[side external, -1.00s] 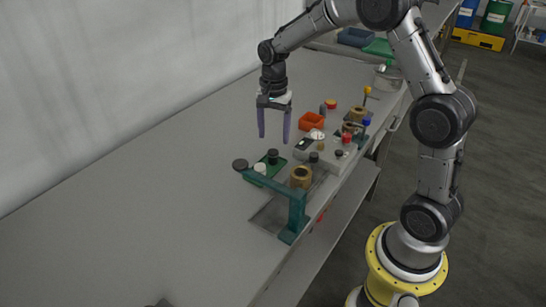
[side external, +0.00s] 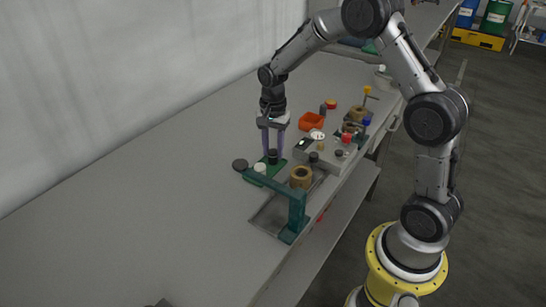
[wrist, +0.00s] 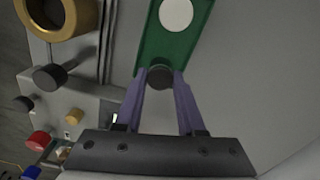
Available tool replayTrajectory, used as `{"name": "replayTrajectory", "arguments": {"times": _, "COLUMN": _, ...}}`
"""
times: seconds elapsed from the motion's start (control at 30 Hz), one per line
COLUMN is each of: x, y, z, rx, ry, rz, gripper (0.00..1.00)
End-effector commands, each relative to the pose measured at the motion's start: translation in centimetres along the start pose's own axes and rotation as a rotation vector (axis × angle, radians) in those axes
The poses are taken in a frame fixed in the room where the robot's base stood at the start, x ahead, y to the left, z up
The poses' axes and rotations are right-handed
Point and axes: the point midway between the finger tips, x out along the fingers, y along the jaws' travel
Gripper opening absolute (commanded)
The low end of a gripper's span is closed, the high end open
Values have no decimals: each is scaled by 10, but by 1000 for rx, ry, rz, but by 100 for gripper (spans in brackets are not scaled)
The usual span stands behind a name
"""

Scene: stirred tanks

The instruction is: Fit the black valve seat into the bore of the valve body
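The black valve seat (side external: 272,156) is a short dark cylinder standing on the green tray (side external: 252,179). In the wrist view the seat (wrist: 160,77) sits between my fingertips. My gripper (side external: 273,157) points down, and its two purple fingers have closed in on the seat's sides; they look in contact with it. The wrist view also shows my gripper (wrist: 160,80). The seat looks still at tray level. The valve body (side external: 301,183) is a bronze ring-shaped part to the right of the tray, its bore facing up. It shows at the top left of the wrist view (wrist: 88,22).
A white round piece (side external: 260,168) shares the tray. A grey box with knobs (side external: 338,160) and an orange bin (side external: 311,121) lie beyond. The bench at left is clear.

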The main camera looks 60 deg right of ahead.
Motion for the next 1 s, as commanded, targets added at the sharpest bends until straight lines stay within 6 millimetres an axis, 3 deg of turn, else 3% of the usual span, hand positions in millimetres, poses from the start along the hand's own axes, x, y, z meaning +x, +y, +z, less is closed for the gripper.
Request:
{"name": "replayTrajectory", "arguments": {"times": 0.03, "x": 0, "y": 0, "z": 0, "rx": 0, "ry": 0, "rz": 0, "gripper": 25}}
{"name": "replayTrajectory", "arguments": {"times": 0.17, "x": 0, "y": 0, "z": 0, "rx": 0, "ry": 0, "rz": 0, "gripper": 2}}
{"name": "replayTrajectory", "arguments": {"times": 0.2, "x": 0, "y": 0, "z": 0, "rx": 0, "ry": 0, "rz": 0, "gripper": 0}}
{"name": "replayTrajectory", "arguments": {"times": 0.67, "x": -7, "y": -1, "z": 0, "rx": 0, "ry": 1, "rz": -3, "gripper": 0}}
{"name": "replayTrajectory", "arguments": {"times": 0.87, "x": -33, "y": -1, "z": -1, "rx": 0, "ry": 3, "rz": -6, "gripper": 0}}
{"name": "replayTrajectory", "arguments": {"times": 1.0, "x": -59, "y": 20, "z": 9, "rx": 0, "ry": 3, "rz": -5, "gripper": 0}}
